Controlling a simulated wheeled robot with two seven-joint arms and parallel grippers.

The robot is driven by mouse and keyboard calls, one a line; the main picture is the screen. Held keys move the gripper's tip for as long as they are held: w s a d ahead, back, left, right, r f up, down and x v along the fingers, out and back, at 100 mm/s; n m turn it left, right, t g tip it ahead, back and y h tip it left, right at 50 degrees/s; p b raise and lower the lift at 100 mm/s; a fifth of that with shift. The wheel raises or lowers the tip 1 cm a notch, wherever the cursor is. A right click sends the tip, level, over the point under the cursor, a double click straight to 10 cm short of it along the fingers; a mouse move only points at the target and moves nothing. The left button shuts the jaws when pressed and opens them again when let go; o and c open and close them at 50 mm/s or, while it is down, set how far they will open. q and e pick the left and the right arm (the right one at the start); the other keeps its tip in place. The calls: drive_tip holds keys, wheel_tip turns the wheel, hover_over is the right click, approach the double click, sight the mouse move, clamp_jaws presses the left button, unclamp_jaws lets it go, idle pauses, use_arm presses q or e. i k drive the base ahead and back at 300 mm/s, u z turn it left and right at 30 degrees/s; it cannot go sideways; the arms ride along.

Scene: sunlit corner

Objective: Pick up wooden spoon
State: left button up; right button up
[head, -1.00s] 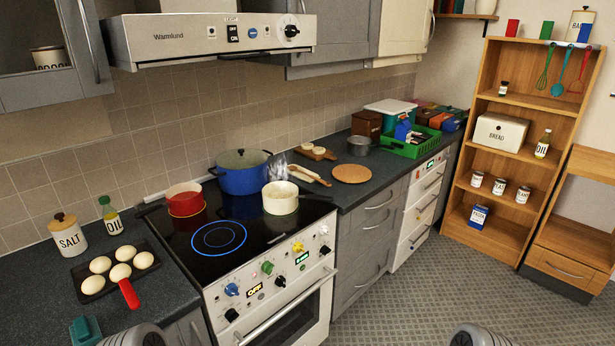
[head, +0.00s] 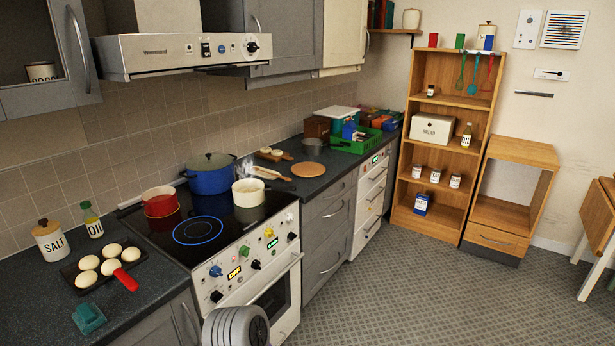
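A long light-wood utensil (head: 268,173) lies on the dark counter just right of the stove, behind the white pot (head: 249,192). It could be the wooden spoon, but it is too small to tell it from a rolling pin. Steam or a pale shape near the pots partly blurs its left end. Neither of my grippers shows. Only a grey rounded part of my own arm shows at the bottom edge.
The stove (head: 200,226) carries a blue pot (head: 210,180), a red pot (head: 160,207) and the white pot; one front ring glows blue. A round cork mat (head: 309,170) and green crate (head: 357,145) sit along the counter. The floor (head: 400,285) at right is clear.

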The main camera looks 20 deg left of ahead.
sight(286, 179)
drive_tip(key=z, duration=0.35)
drive_tip(key=i, duration=1.05)
drive_tip(key=z, duration=0.05)
